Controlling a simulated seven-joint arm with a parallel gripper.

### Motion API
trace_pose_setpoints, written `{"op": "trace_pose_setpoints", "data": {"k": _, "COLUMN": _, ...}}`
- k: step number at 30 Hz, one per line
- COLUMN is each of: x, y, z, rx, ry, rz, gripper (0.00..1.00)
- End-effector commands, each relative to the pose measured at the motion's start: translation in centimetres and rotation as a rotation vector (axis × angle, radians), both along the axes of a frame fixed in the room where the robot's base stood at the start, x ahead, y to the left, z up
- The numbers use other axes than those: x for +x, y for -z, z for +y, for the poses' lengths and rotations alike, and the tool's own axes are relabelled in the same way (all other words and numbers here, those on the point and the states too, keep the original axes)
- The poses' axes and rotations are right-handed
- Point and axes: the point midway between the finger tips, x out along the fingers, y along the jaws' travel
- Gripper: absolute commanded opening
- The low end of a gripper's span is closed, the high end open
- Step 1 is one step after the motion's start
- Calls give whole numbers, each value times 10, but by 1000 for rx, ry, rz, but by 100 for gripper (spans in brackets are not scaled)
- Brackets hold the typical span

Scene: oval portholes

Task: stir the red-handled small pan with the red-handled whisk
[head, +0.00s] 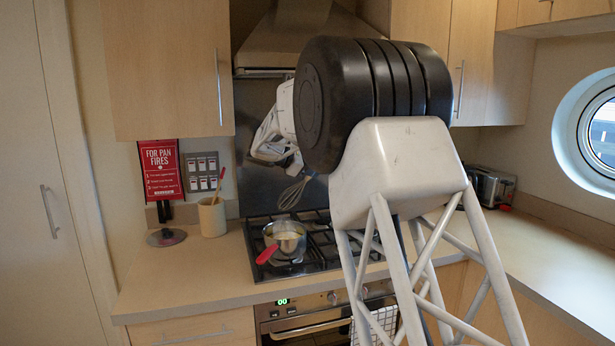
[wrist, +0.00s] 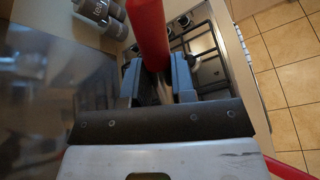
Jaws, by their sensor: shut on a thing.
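The red-handled small pan (head: 287,240) stands on the hob, its red handle (head: 267,254) pointing toward the front left. Something pale yellow shows inside it. The whisk (head: 292,195) hangs tilted in the air above the pan, its wire head apart from the pan and toward the back. In the wrist view its red handle (wrist: 148,32) sits between my fingers. My gripper (wrist: 157,88) is shut on the whisk. In the head view my arm hides the fingertips and the whisk's handle.
The gas hob (head: 262,273) has black grates around the pan. A toaster (head: 490,186) is at the back right. The right counter (head: 560,255) is clear.

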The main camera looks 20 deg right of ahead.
Motion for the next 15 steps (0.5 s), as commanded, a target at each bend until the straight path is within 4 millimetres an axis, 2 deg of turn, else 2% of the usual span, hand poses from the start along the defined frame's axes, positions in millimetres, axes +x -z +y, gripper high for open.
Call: {"op": "trace_pose_setpoints", "data": {"k": 15, "x": 0, "y": 5, "z": 0, "rx": 1, "ry": 0, "rz": 0, "gripper": 0}}
